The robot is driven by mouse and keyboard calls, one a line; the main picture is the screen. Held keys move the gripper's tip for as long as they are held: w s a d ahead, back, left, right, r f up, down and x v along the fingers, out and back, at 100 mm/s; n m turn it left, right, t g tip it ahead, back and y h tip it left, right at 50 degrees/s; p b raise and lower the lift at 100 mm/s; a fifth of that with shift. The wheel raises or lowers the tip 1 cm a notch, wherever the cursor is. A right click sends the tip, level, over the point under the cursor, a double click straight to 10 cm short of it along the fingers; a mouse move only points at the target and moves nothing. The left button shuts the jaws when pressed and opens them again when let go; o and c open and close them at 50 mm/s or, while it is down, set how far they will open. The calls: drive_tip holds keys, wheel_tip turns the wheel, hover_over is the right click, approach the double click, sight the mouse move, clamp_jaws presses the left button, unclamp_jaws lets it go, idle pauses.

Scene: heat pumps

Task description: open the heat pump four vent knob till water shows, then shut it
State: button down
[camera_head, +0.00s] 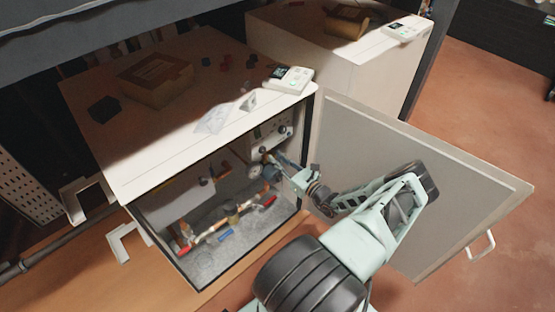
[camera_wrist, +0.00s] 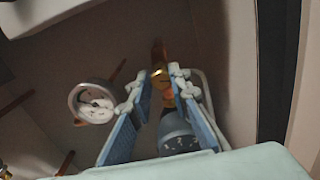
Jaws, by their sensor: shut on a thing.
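The heat pump cabinet (camera_head: 215,130) stands open, with its door (camera_head: 420,170) swung out to the right. My gripper (camera_head: 268,160) reaches in at the upper right of the interior. In the wrist view, my gripper's (camera_wrist: 158,82) two blue-padded fingers close around a small brass vent knob (camera_wrist: 160,76). The knob's far side is hidden. A blue-grey rounded body (camera_wrist: 177,136) with markings lies between the fingers, nearer the camera. No water can be made out at the knob.
A round gauge (camera_wrist: 92,102) sits left of the fingers. Red-handled pipework (camera_head: 225,225) runs along the cabinet floor. A controller (camera_head: 289,79) and a cardboard box (camera_head: 157,78) lie on top. A second cabinet (camera_head: 340,65) stands behind.

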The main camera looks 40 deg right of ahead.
drive_tip(key=n+p, duration=0.1)
drive_tip(key=n, duration=0.4)
drive_tip(key=shift+n+p, duration=0.3)
drive_tip(key=shift+p, duration=0.05)
drive_tip(key=n+p, duration=0.4)
drive_tip(key=n, duration=1.1)
drive_tip(key=shift+f+n+p, duration=0.15)
drive_tip(key=shift+n+p, duration=0.15)
drive_tip(key=shift+p, duration=0.05)
idle(0.3)
drive_tip(key=c, duration=1.8)
unclamp_jaws()
